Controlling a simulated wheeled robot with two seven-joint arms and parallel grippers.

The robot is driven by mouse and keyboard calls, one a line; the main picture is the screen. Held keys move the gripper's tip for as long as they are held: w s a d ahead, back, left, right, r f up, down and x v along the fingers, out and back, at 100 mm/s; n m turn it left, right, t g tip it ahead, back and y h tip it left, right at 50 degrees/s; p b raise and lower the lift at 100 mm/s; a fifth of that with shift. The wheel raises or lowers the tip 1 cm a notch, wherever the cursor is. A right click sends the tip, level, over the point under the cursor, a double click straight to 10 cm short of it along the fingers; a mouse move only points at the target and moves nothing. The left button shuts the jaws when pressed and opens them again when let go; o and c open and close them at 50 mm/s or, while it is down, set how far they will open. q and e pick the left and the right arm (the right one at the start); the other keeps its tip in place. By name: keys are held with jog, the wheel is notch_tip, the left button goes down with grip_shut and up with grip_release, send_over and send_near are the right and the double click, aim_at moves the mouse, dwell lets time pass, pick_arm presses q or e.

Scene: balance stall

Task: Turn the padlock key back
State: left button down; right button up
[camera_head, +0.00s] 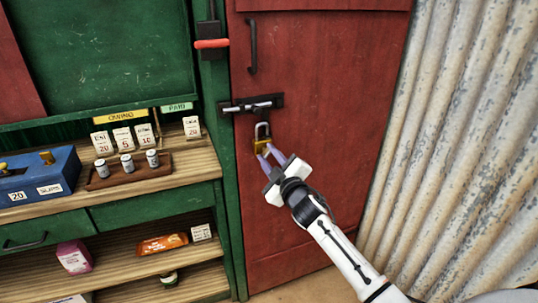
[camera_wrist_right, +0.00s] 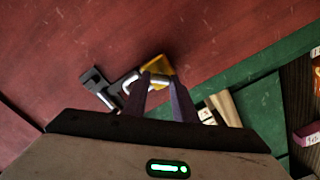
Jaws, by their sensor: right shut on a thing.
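The brass padlock (camera_head: 260,145) hangs by its grey shackle below the black bolt (camera_head: 252,104) on the red door (camera_head: 310,180). My right gripper (camera_head: 267,153) reaches up to the padlock's lower side with its purple fingers. In the right wrist view, the yellow padlock body (camera_wrist_right: 155,68) lies just beyond the fingertips of my right gripper (camera_wrist_right: 160,78). A small silvery piece, the padlock key (camera_wrist_right: 159,80), shows between the fingertips, which are shut on it. The fingers hide most of the key, so its turn angle cannot be told. My left gripper is not in view.
A red-handled switch (camera_head: 211,44) and a black door handle (camera_head: 252,48) are above. At left, a wooden counter (camera_head: 200,165) holds a blue box (camera_head: 38,178), small jars and price cards. Corrugated metal (camera_head: 450,130) stands at right.

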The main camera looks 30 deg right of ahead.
jog(key=n, duration=0.4)
jog(key=shift+f+n, duration=0.1)
jog(key=shift+n, duration=0.2)
jog(key=shift+f+n, duration=0.1)
jog(key=shift+n, duration=1.9)
jog(key=o, duration=1)
jog(key=shift+o, duration=0.2)
jog(key=shift+s+a, duration=0.1)
jog(key=v, duration=1)
